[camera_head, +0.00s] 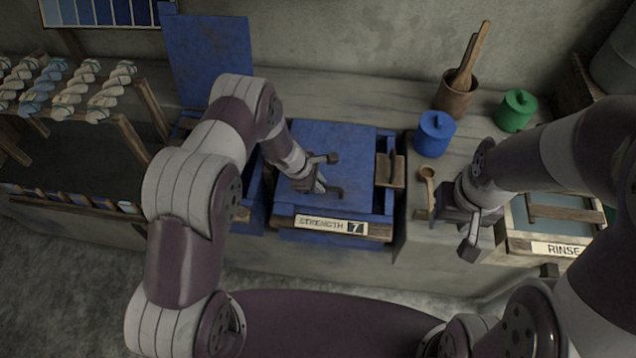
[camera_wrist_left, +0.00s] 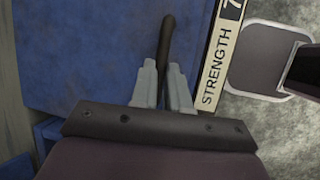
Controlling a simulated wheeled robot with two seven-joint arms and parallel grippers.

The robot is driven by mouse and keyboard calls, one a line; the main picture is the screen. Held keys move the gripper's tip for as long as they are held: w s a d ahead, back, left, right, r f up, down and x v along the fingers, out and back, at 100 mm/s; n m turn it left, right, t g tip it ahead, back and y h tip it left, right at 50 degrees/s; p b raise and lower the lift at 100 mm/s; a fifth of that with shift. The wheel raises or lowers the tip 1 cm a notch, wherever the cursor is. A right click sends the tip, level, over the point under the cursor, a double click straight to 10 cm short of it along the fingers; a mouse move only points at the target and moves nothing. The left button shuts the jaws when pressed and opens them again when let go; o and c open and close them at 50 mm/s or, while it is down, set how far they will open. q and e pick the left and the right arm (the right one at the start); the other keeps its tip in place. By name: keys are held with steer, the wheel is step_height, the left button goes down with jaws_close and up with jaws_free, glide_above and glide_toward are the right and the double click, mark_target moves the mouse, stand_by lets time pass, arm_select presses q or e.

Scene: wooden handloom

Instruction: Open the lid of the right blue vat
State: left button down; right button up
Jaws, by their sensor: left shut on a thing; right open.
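The right blue vat (camera_head: 383,219) stands in the middle of the bench, with a STRENGTH 7 plate (camera_head: 331,224) on its front. Its flat blue lid (camera_head: 325,146) lies shut on top. My left gripper (camera_head: 318,187) is shut on the dark lid handle (camera_head: 335,192) near the lid's front edge. In the left wrist view the fingers (camera_wrist_left: 164,90) close around the curved handle (camera_wrist_left: 167,42). My right gripper (camera_head: 470,232) is open and empty, to the right of the vat, near the rinse tub.
Another blue vat's lid (camera_head: 208,60) stands raised at the back left. A blue pot (camera_head: 434,134), a green pot (camera_head: 516,110), a cup with wooden tools (camera_head: 455,95) and a wooden ladle (camera_head: 428,190) sit on the right. The rinse tub (camera_head: 554,249) is at far right. Yarn skeins (camera_head: 107,92) hang left.

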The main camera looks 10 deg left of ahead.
arm_select(q)
steer(key=w+r+p, duration=0.4)
steer(key=r, duration=0.4)
steer(key=w+r+p, duration=0.3)
steer(key=w+r, duration=0.2)
steer(key=r, duration=0.3)
steer(key=shift+a+p, duration=0.2)
steer(key=shift+p, duration=0.15)
steer(key=shift+s+f, duration=0.1)
steer(key=c, duration=1.2)
jaws_free()
steer(key=shift+f, duration=0.1)
steer(key=shift+c, duration=0.2)
steer(key=shift+o, duration=0.6)
steer(key=shift+w+f, duration=0.35)
steer(key=shift+w, duration=0.3)
steer(key=s+b+v, duration=0.1)
steer(key=b+v, duration=0.2)
steer(key=v, duration=1)
